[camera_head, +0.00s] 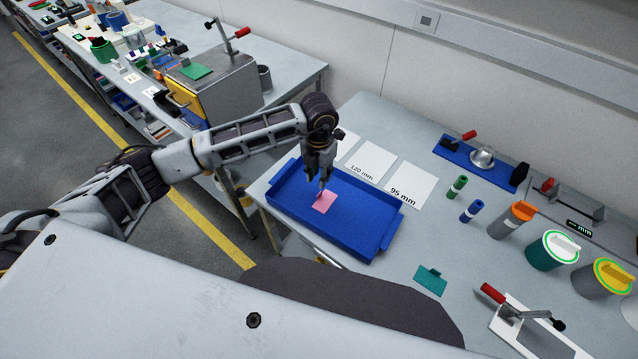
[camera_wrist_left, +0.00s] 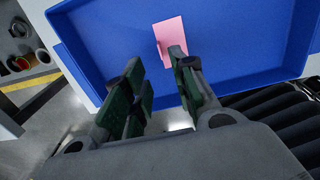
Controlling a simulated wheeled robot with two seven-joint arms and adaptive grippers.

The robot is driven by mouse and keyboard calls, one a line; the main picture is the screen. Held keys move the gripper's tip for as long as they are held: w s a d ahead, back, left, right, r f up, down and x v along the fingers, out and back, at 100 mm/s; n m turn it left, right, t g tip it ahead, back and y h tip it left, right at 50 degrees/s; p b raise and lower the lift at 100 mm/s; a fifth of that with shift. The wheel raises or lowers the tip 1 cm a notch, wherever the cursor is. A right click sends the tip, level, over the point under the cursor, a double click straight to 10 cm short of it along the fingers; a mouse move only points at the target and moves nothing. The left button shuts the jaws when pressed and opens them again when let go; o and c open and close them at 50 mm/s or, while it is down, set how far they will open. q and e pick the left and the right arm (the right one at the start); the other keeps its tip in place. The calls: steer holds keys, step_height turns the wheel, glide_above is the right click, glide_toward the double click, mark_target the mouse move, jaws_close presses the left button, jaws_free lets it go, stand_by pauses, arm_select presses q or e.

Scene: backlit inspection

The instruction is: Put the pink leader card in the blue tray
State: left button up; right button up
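The pink leader card (camera_head: 323,203) lies on the floor of the blue tray (camera_head: 290,188), near its middle. In the left wrist view the card (camera_wrist_left: 170,33) shows a small raised tab at its edge, beyond the fingers, with the tray floor (camera_wrist_left: 235,35) around it. My left gripper (camera_head: 322,183) points down into the tray just above the card. In the wrist view its fingers (camera_wrist_left: 157,62) stand apart with nothing between them, and one fingertip overlaps the card's lower corner. Whether that fingertip touches the card cannot be told. My right gripper is not in view.
White cards (camera_head: 411,184) marked in mm lie behind the tray. Right of it stand green (camera_head: 456,187) and blue (camera_head: 472,211) cylinders and several lidded canisters (camera_head: 512,220). A teal card (camera_head: 431,279) and a red-handled clamp (camera_head: 520,312) lie in front. Bare table surrounds the teal card.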

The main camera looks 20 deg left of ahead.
arm_select(q)
steer(key=shift+r, duration=1.4)
